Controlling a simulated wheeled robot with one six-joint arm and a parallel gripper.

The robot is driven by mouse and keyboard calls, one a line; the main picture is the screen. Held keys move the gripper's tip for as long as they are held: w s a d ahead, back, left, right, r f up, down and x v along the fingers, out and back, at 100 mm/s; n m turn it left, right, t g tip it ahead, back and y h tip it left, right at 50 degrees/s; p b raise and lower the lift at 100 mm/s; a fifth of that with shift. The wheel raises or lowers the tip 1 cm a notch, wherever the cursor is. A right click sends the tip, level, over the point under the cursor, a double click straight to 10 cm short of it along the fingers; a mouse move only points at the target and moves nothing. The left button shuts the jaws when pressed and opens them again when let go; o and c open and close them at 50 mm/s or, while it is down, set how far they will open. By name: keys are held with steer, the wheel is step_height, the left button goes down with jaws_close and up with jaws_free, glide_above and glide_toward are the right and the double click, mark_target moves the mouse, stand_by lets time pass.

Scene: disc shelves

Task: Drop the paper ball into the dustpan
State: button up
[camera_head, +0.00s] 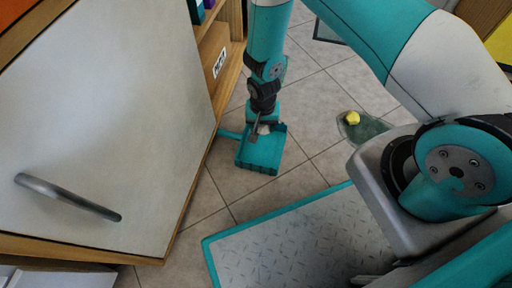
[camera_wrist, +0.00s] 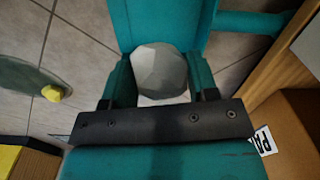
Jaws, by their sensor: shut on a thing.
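The paper ball (camera_wrist: 158,70) is pale grey and faceted; in the wrist view it sits between the two fingers of my gripper (camera_wrist: 160,82). My gripper is shut on it. In the head view the paper ball (camera_head: 263,129) is a small light patch at my gripper (camera_head: 259,127), mostly hidden. The teal dustpan (camera_head: 259,157) lies on the tiled floor, with its handle towards the left. My gripper is over the rear part of its pan. In the wrist view the dustpan (camera_wrist: 185,22) shows behind the ball; the gap between them cannot be judged.
A large pale cabinet door (camera_head: 110,120) with a metal handle (camera_head: 68,197) fills the left. A wooden shelf (camera_head: 215,50) stands behind it, close to the dustpan handle. A dark green disc (camera_head: 368,128) with a yellow piece (camera_head: 352,118) lies to the right. Open floor tiles lie between.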

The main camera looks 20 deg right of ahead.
step_height(320, 180, down, 5)
steer(key=b, duration=0.4)
steer(key=shift+f+b, duration=0.15)
steer(key=shift+b, duration=0.2)
steer(key=o, duration=1)
steer(key=shift+c, duration=0.2)
step_height(320, 180, up, 18)
steer(key=p, duration=1)
steer(key=shift+f, duration=0.2)
